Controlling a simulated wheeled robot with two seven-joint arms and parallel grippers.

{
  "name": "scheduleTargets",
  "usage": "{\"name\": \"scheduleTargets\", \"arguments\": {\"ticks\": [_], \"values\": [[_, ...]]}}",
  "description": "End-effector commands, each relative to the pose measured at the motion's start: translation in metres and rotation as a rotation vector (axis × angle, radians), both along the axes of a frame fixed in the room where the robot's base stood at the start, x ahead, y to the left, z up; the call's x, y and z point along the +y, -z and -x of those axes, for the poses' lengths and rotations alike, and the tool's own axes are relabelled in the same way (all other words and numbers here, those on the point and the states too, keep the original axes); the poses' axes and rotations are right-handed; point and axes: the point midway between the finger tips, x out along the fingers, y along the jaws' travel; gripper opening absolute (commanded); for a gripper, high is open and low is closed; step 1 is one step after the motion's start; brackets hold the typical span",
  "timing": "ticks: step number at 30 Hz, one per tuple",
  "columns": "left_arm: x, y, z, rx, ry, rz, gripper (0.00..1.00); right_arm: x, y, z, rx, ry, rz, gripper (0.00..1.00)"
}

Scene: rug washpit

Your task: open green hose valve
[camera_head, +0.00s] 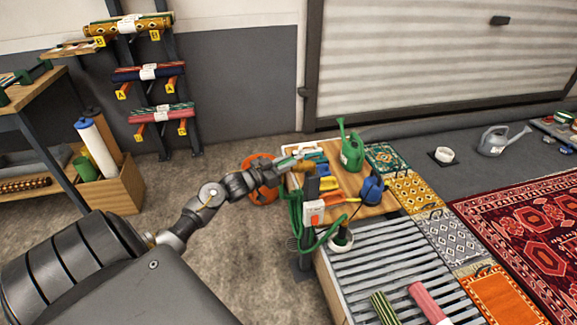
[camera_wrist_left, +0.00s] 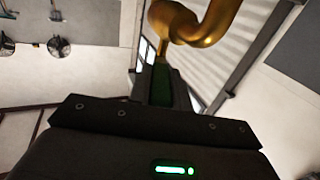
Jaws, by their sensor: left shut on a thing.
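A green hose (camera_head: 295,212) hangs in loops below the post. My right gripper is not in view.
A green watering can (camera_head: 351,150) and a blue jug (camera_head: 372,189) stand on the wooden table close to the valve. An orange bucket (camera_head: 262,193) is on the floor below my left forearm. A slatted grate (camera_head: 385,255) lies in front, with patterned rugs (camera_head: 530,225) to the right.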

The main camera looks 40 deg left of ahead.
Motion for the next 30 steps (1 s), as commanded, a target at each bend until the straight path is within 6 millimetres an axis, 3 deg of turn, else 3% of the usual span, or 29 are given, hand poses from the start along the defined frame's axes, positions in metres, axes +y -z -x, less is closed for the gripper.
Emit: {"name": "scheduleTargets", "arguments": {"ticks": [9,21,22,26,30], "values": [[0.006,0.000,-0.002,-0.001,0.083,-0.001,0.00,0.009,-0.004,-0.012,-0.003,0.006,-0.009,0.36],[0.006,0.000,-0.002,-0.002,0.090,0.000,0.00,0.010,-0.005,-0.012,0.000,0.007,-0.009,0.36],[0.006,0.000,-0.002,-0.002,0.090,0.000,0.22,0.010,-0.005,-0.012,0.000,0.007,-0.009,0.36],[0.006,0.000,-0.002,-0.002,0.089,0.000,0.39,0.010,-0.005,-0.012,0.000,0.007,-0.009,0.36],[0.006,0.000,-0.002,-0.002,0.089,0.000,0.42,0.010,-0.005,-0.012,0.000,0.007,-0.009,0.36]]}}
